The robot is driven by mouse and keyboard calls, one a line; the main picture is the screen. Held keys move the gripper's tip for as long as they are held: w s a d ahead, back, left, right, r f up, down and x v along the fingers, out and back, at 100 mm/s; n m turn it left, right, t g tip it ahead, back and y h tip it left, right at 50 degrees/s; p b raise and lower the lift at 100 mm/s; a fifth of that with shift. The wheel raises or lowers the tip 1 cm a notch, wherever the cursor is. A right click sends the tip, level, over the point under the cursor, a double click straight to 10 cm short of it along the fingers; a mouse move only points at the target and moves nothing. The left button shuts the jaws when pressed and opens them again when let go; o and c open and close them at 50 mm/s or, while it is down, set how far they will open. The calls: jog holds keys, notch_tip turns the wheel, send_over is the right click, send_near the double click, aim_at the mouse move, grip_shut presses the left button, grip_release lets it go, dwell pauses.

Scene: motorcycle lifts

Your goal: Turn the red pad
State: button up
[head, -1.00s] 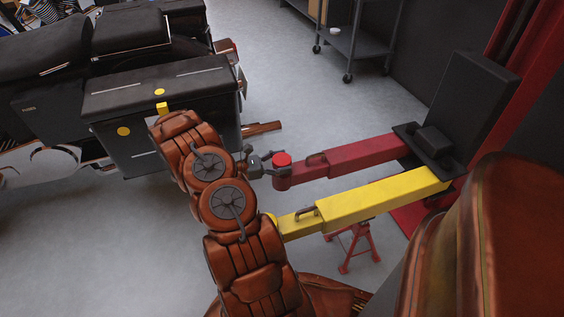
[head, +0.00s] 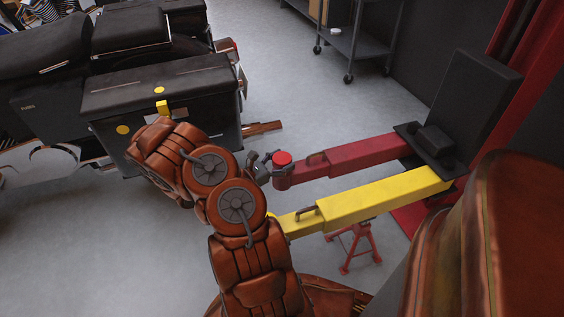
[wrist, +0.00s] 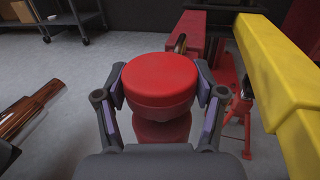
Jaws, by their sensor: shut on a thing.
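The red pad (head: 282,158) is a round disc on the free end of the red lift arm (head: 350,158). In the wrist view the red pad (wrist: 159,80) sits upright on a narrower red stem, close in front of my gripper. My gripper (head: 265,160) reaches it from the left. In the wrist view the fingers of my gripper (wrist: 160,98) lie on both sides of the pad and are shut on it. The far side of the pad is hidden.
A yellow lift arm (head: 370,200) runs beside the red one, close to my arm. A red stand (head: 355,246) is under it. A motorcycle with a black case (head: 165,100) is at the left. A dark cart (head: 360,42) stands behind. Grey floor is clear between.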

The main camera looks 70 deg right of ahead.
jog(key=shift+f, duration=0.2)
jog(key=o, duration=0.9)
jog(key=shift+c, duration=0.2)
jog(key=o, duration=0.3)
jog(key=shift+r, duration=0.1)
jog(key=v, duration=1.2)
jog(key=shift+r, duration=0.1)
